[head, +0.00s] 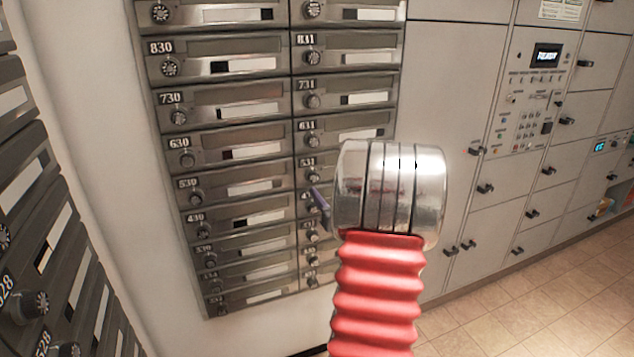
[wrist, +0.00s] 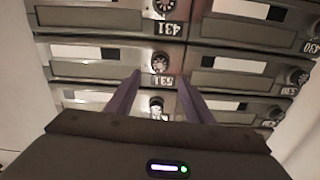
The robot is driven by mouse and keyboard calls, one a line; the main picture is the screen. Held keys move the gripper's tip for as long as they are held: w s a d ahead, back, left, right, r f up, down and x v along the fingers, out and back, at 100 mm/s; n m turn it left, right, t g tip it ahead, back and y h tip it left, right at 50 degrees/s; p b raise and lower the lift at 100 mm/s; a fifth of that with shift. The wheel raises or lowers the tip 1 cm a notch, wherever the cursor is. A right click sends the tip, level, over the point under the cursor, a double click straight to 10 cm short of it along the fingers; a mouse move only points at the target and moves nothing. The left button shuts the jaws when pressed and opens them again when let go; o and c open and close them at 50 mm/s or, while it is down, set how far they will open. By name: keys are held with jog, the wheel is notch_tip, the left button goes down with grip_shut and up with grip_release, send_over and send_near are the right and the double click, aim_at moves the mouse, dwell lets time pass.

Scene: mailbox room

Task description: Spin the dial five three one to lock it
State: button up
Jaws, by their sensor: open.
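The mailbox door numbered 531 has a small round dial (wrist: 160,62), with its number printed just below the dial in the upside-down wrist view. My gripper (wrist: 159,76) is open, with two purple fingers, one to each side of the 531 number plate. The tips end just short of the dial and nothing is between them; I cannot tell whether they touch the door. In the head view the 531 door (head: 308,163) is partly hidden by my arm, and one purple finger of my gripper (head: 317,192) shows beside it.
The dial of 431 (wrist: 163,7) is above 531 in the wrist view, and another dial (wrist: 157,103) lies between the fingers lower down. More mailboxes (head: 22,180) stand at the near left. Grey lockers (head: 455,80) fill the right; the tiled floor (head: 560,290) there is clear.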

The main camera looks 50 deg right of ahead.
aim_at(315, 178)
jog(key=x, duration=0.8)
jog(key=shift+w, duration=0.15)
jog(key=shift+c, duration=0.5)
jog(key=c, duration=0.9)
jog(key=shift+c, duration=0.2)
jog(key=shift+d+m, duration=0.1)
jog(key=shift+m, duration=0.3)
jog(key=shift+m, duration=0.9)
